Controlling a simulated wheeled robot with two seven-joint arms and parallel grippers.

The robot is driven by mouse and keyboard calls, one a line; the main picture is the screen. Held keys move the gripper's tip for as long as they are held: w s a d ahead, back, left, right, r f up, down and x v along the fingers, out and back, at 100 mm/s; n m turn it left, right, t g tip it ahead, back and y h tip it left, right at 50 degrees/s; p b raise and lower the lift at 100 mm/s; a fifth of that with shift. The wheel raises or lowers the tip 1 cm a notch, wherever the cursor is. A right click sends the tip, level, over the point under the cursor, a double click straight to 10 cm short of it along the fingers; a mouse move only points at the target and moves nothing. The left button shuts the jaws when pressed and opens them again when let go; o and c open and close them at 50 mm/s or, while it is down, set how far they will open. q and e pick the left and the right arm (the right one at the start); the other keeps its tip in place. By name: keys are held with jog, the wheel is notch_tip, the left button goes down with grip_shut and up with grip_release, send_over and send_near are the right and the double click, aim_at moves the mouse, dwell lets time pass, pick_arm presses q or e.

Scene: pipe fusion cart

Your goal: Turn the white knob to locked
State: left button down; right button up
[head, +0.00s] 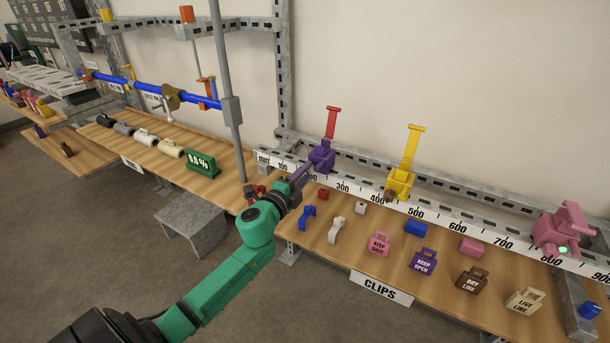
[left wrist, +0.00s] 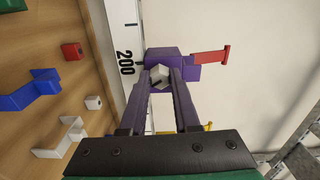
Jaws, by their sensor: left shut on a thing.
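The white knob (left wrist: 158,75) shows in the left wrist view on the near face of a purple block (left wrist: 172,58). My left gripper (left wrist: 160,80) is shut on the knob, one finger on each side, and the fingers hide part of it. The knob looks tilted, and I cannot read any lock marking. In the head view the purple block (head: 321,155) stands on the ruler rail with a red handle (head: 332,122) standing up from it. My left gripper (head: 306,174) reaches it from below left and hides the knob there. My right gripper is not in view.
The ruler rail (head: 352,190) runs behind the clips table, with a yellow valve (head: 401,181) and a pink device (head: 563,232) farther right. Blue and white clips (head: 308,217) and several labelled tags lie on the table. A grey post (head: 228,100) stands left of my gripper.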

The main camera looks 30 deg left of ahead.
pick_arm(q)
jog(key=shift+m, duration=2)
jog(key=c, duration=0.9)
grip_release()
jog(key=shift+s, duration=0.1)
jog(key=s+b, duration=0.3)
jog(key=s, duration=1.1)
jog(key=shift+s+d, duration=0.15)
